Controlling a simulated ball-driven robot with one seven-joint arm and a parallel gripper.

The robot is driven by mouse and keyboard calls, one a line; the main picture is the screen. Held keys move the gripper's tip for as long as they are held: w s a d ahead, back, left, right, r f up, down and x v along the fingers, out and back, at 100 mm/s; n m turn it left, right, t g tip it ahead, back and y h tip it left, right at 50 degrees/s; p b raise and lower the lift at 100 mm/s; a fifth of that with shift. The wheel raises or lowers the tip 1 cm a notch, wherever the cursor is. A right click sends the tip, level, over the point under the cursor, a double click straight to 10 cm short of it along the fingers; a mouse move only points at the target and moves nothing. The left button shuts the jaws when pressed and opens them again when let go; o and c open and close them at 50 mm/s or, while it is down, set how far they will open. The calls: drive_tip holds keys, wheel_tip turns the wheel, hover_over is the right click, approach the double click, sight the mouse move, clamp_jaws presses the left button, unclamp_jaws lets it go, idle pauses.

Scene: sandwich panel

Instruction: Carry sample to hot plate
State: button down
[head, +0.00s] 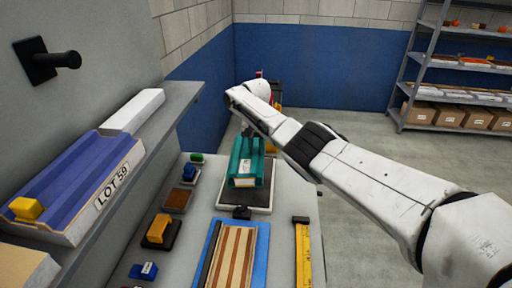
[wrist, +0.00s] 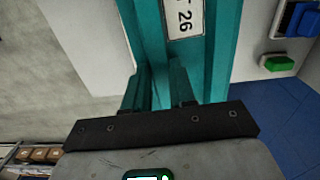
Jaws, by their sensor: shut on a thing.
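A teal channel-shaped sample holder (head: 246,168) with a white label shows in the head view. My gripper (head: 248,132) is shut on its upper part from above. In the wrist view the teal holder (wrist: 150,40) runs up from between my fingers (wrist: 160,85), and its label ends in "26". My fingertips are partly hidden.
Nearer on the bench are a striped panel on a blue mat (head: 211,248), a yellow rule (head: 303,255) and several small blocks, including a yellow one (head: 158,228). A shelf at left bears a blue tray labelled LOT 59 (head: 85,180). Floor at right is clear.

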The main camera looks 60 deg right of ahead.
sight(256, 151)
drive_tip(key=shift+f+b, duration=1)
drive_tip(key=shift+f, duration=0.25)
drive_tip(key=shift+f+m, duration=0.2)
drive_tip(key=shift+m, duration=0.1)
drive_tip(key=shift+a+f+b, duration=0.1)
drive_tip(key=shift+f+b, duration=1.4)
drive_tip(key=shift+f, duration=0.2)
drive_tip(key=shift+f+b, duration=0.3)
drive_tip(key=c, duration=0.8)
unclamp_jaws()
drive_tip(key=shift+c, duration=0.2)
wheel_tip(256, 151, up, 11)
drive_tip(key=shift+f, duration=0.1)
